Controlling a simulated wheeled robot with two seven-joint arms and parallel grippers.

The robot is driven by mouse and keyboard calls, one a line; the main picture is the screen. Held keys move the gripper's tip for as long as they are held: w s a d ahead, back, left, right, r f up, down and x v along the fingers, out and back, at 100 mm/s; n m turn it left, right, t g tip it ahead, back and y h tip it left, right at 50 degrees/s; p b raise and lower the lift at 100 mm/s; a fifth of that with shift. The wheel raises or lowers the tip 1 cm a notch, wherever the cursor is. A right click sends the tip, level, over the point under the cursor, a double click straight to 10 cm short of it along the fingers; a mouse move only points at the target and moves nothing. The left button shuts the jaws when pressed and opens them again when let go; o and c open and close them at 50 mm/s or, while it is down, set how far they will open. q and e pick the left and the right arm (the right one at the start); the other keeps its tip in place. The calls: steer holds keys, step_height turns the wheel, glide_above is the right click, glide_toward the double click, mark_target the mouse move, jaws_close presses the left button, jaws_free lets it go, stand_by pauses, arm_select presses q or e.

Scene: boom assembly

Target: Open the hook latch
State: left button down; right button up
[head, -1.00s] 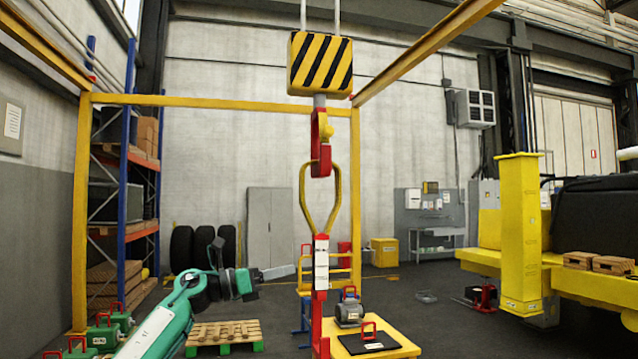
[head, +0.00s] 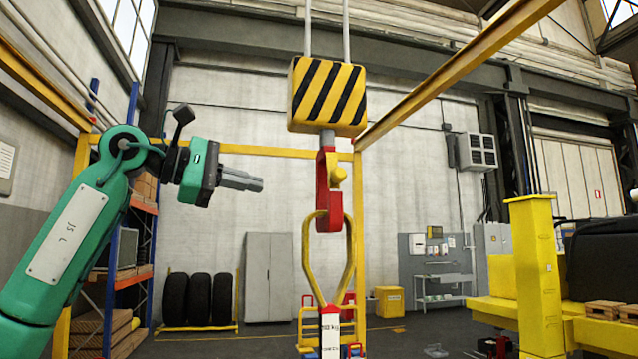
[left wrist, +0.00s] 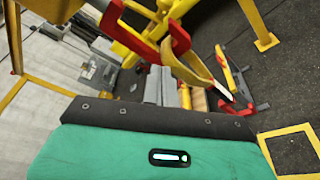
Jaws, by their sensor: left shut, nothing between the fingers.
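The red crane hook (head: 323,185) hangs under a yellow and black striped block (head: 328,95). A yellow latch piece (head: 339,175) sits on the right side of the hook. A long yellow link (head: 350,265) hangs in the hook. My left gripper (head: 258,184) is shut and empty. It points right, left of the hook at about latch height, and a gap shows between them. In the left wrist view, the red hook (left wrist: 133,32) and yellow link (left wrist: 190,72) show beyond the wrist housing.
A yellow gantry frame (head: 361,225) surrounds the hanging hook. A yellow post (head: 537,270) stands at the right. Blue and orange shelving (head: 130,265) is behind my left arm. The air between my left gripper and the hook is clear.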

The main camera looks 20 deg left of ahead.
arm_select(q)
steer(key=shift+s+r, duration=0.25)
steer(key=p, duration=0.6)
glide_toward(329, 186)
steer(key=x, duration=0.6)
steer(key=shift+w, duration=0.1)
steer(key=shift+d+r, duration=0.1)
steer(key=shift+d, duration=0.3)
